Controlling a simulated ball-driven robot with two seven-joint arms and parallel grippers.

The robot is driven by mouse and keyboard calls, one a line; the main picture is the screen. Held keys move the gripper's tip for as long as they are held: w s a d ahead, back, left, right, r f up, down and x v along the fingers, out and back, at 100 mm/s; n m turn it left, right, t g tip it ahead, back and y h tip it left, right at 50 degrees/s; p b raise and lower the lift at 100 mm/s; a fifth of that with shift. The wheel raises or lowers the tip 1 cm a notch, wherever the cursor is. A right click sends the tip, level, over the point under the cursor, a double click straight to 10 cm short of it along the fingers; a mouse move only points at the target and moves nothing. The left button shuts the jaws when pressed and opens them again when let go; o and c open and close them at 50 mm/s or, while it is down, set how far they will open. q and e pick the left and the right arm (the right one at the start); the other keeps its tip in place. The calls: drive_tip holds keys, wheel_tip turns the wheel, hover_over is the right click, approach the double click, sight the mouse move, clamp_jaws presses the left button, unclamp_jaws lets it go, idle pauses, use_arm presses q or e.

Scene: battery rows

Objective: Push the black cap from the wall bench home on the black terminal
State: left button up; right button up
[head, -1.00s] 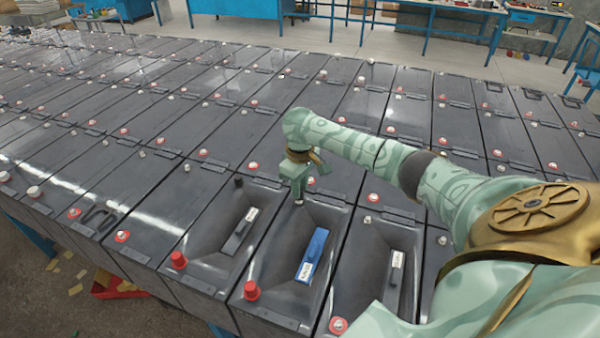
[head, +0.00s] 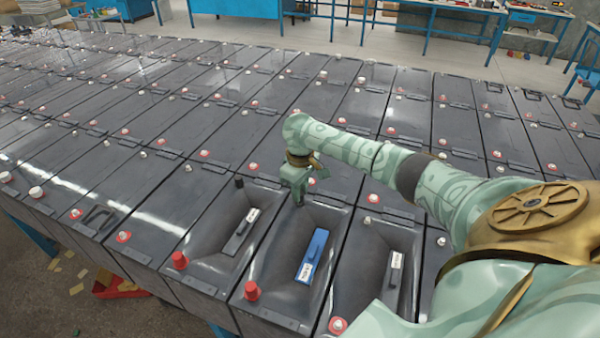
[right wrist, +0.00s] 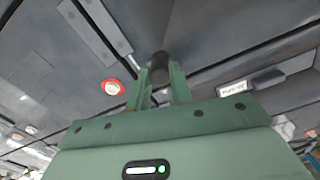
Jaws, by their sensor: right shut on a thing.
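My right gripper (head: 299,198) points down over the far end of the battery (head: 268,249) with the blue block (head: 311,256). It is shut on the black cap (right wrist: 159,67), whose dark end shows between the fingertips in the right wrist view. The black terminal under the cap is hidden by the fingers and the cap. I cannot tell how far the cap sits down over it. A red cap (head: 251,291) stands on the same battery's near end. My left gripper is out of view.
The left neighbour battery carries a black cap (head: 239,182) and a red cap (head: 179,260). The right neighbour has a bare terminal (head: 367,221) close to my forearm. Rows of batteries fill the surroundings. A blue bench (head: 235,8) stands at the back.

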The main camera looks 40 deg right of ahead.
drive_tip(key=shift+f, duration=0.45)
idle(0.4)
drive_tip(key=o, duration=1.5)
drive_tip(key=shift+r, duration=0.1)
wheel_tip(320, 180, up, 7)
drive_tip(key=p, duration=0.9)
